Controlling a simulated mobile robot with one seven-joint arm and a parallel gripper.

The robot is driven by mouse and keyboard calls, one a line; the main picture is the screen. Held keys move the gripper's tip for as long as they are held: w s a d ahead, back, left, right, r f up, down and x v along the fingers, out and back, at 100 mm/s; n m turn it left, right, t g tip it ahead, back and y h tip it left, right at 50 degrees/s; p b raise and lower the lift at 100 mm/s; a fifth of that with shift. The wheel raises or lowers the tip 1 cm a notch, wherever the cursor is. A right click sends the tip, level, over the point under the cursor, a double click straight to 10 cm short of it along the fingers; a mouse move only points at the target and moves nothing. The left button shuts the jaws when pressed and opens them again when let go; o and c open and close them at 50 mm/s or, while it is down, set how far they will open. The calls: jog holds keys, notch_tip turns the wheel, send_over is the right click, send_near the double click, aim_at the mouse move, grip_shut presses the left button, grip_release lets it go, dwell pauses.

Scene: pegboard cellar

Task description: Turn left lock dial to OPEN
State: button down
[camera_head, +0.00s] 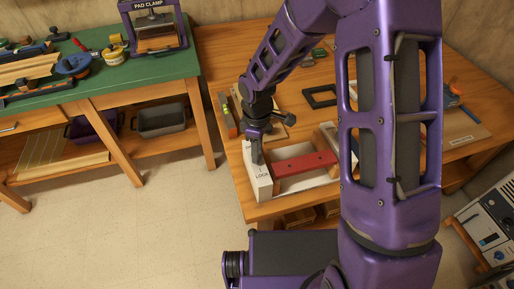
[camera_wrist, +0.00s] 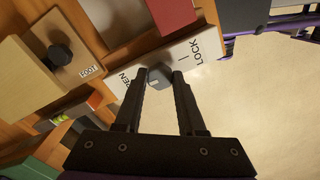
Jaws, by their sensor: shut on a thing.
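The left lock dial (camera_wrist: 157,75) is a small grey knob on a white block (camera_wrist: 203,50), with LOCK printed on one side and a partly covered OPEN on the other. My gripper (camera_wrist: 160,82) has its two dark fingers on either side of the dial and is shut on it. In the head view my gripper (camera_head: 257,155) points down onto the white block (camera_head: 261,184) at the left end of the fixture, hiding the dial. A red bar (camera_head: 303,163) runs right from the block. I cannot tell exactly which way the dial points.
The fixture sits near the front edge of the wooden bench (camera_head: 300,207). My arm hides much of its right end. A black square frame (camera_head: 320,97) lies behind it. A board with a black knob (camera_wrist: 60,57) is close by. A green-topped bench (camera_head: 110,75) stands at left.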

dwell(0.4)
jog(key=c, duration=0.5)
grip_release()
jog(key=shift+r, duration=0.15)
notch_tip(320, 180, up, 17)
jog(key=p, duration=0.2)
